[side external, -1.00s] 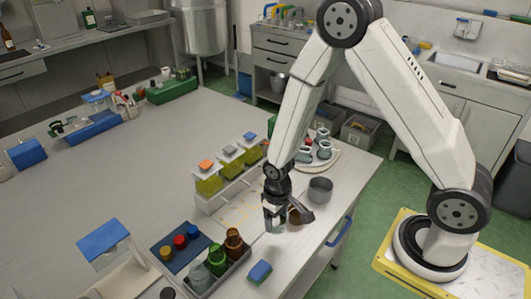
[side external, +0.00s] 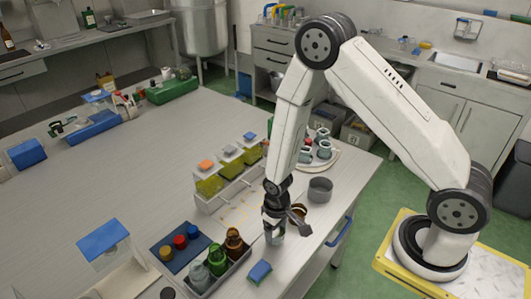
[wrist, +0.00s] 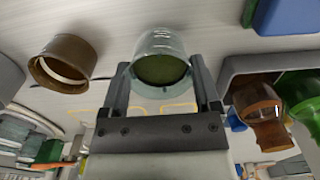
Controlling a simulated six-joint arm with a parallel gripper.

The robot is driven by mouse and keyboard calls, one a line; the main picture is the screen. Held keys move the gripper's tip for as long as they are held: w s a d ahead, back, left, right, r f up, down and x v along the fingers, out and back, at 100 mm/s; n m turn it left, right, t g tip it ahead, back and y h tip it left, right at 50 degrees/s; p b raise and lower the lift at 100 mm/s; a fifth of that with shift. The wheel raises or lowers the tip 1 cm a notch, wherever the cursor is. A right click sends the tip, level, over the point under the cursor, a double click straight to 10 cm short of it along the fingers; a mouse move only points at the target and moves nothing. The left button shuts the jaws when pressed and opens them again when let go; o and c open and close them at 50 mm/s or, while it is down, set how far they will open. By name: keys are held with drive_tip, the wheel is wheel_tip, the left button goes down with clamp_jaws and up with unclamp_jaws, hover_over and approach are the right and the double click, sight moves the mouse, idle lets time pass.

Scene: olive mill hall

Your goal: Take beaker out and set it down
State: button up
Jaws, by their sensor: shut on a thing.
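A clear glass beaker (side external: 277,238) is between the fingers of my gripper (side external: 275,228), low over the near right part of the table. In the wrist view the same beaker (wrist: 162,50) shows a round mouth with a dark greenish inside, and my gripper (wrist: 161,72) is shut on its sides. I cannot tell whether its base touches the table. A grey crate (side external: 232,272) with glass bottles stands to the left of the gripper in the side view.
A brown cup (wrist: 66,58) stands close beside the beaker, and a grey bowl (side external: 320,189) is behind it. A blue block (side external: 260,271) lies in front, by the crate. A rack (side external: 207,204) with yellow-green containers stands behind left. The table's right edge is near.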

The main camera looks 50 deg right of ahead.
drive_tip(key=shift+f, duration=0.5)
idle(0.5)
drive_tip(key=o, duration=0.9)
drive_tip(key=shift+r, duration=3.55)
